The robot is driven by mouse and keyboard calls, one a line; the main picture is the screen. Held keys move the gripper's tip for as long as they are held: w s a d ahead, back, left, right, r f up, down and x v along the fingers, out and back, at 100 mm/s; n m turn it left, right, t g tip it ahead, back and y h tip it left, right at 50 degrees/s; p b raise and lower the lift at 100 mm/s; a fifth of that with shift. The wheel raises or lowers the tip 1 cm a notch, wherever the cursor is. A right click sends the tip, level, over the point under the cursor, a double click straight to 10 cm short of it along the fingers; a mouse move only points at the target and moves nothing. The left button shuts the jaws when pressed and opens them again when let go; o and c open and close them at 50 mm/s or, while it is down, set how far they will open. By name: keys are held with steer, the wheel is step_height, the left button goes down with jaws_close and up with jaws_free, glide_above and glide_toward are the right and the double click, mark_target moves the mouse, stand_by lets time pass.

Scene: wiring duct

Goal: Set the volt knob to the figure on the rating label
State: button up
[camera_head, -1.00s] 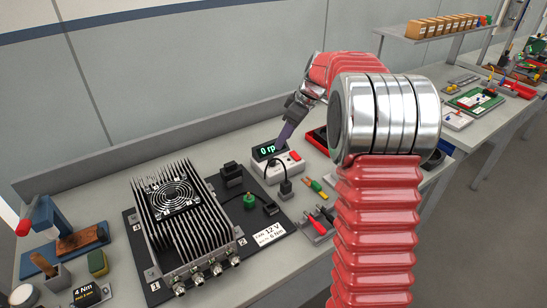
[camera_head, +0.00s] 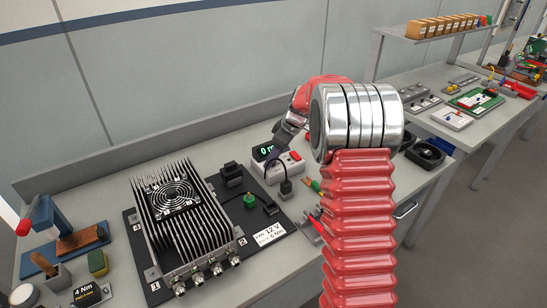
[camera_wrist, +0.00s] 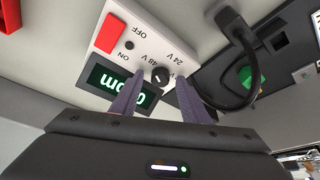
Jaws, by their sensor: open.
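The volt knob (camera_wrist: 159,75) is a small dark round knob with a light mark, on the white supply box (camera_wrist: 112,43). "24 V" and "48 V" are printed beside it; another marking is partly covered by a finger. My gripper (camera_wrist: 160,79) is open, its two purple fingers on either side of the knob. I cannot tell whether they touch it. The rating label (camera_head: 269,233) on the black plate reads "FAN 12 V", with a smaller line below.
The box has a red switch (camera_wrist: 109,33) marked ON and OFF and a green display (camera_wrist: 120,86). A black plug and cable (camera_wrist: 240,45) stand close to the gripper. A finned heatsink with a fan (camera_head: 178,205) stands to the left on the plate.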

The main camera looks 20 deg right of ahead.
steer(key=shift+c, duration=0.7)
jaws_close()
steer(key=shift+m, duration=0.5)
steer(key=m, duration=0.2)
steer(key=m+h, duration=0.1)
steer(key=m, duration=0.1)
steer(key=shift+a+t+h, duration=0.15)
steer(key=shift+t+h, duration=0.15)
steer(key=shift+t, duration=0.1)
steer(key=m+h, duration=0.1)
steer(key=m, duration=0.1)
steer(key=m+h, duration=0.1)
steer(key=m, duration=0.2)
steer(key=shift+a, duration=0.15)
steer(key=m+h, duration=0.1)
steer(key=m, duration=0.2)
steer(key=m+h, duration=0.1)
steer(key=m, duration=0.3)
steer(key=shift+a+g, duration=0.2)
steer(key=shift+g, duration=0.2)
steer(key=m, duration=0.2)
steer(key=m+g+h, duration=0.1)
steer(key=m, duration=0.1)
steer(key=m+g, duration=0.1)
steer(key=m, duration=0.1)
steer(key=shift+w+a+m+h, duration=0.1)
steer(key=shift+w+m+h, duration=0.2)
steer(key=shift+m, duration=0.1)
steer(key=shift+g, duration=0.3)
